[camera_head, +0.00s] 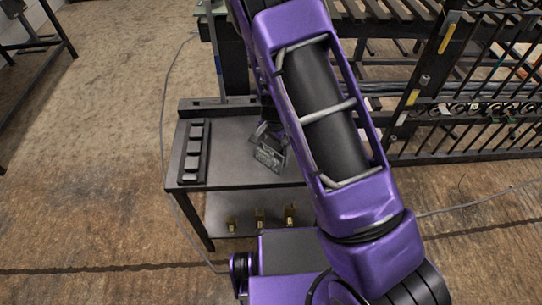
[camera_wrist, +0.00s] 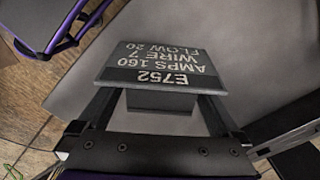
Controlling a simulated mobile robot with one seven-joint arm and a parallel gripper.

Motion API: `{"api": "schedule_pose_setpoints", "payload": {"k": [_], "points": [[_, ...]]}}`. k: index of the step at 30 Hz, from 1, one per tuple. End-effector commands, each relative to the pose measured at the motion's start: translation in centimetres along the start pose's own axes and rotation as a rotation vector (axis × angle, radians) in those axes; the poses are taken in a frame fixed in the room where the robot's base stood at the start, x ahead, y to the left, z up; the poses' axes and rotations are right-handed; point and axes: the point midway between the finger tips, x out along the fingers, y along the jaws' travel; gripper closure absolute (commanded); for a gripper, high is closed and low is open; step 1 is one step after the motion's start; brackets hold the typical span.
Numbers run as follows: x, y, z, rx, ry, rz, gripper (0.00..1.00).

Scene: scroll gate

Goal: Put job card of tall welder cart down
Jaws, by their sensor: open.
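The job card (camera_wrist: 160,66) is a dark grey plate with pale lettering, "E752, AMPS 160, WIRE 7, FLOW 20", upside down in the wrist view. A dark block shows below its near edge. My gripper (camera_wrist: 160,103) is open, with one finger on each side of this block, and the fingertips reach the card's near edge. Whether they touch the card is unclear. In the head view the card (camera_head: 269,157) appears small and tilted at my gripper (camera_head: 266,138), over a grey tabletop (camera_head: 235,160). Any contact with the top is hard to see.
A dark rack with several blocks (camera_head: 195,150) lies along the table's left side. Several small brass pieces (camera_head: 260,217) stand on the lower shelf. A black barred gate (camera_head: 470,100) stands at right. The tabletop between rack and card is clear.

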Motion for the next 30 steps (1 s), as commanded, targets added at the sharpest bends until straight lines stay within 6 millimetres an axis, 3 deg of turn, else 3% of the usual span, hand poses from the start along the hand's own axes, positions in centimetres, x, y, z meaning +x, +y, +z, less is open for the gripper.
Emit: {"api": "schedule_pose_setpoints", "payload": {"k": [7,22,30], "points": [[0.3,-0.1,0.0,-0.001,0.001,-0.002,0.02],[0.3,-0.1,0.0,0.000,0.001,-0.002,0.90],[-0.9,-0.1,0.0,0.000,0.002,-0.003,0.90]]}}
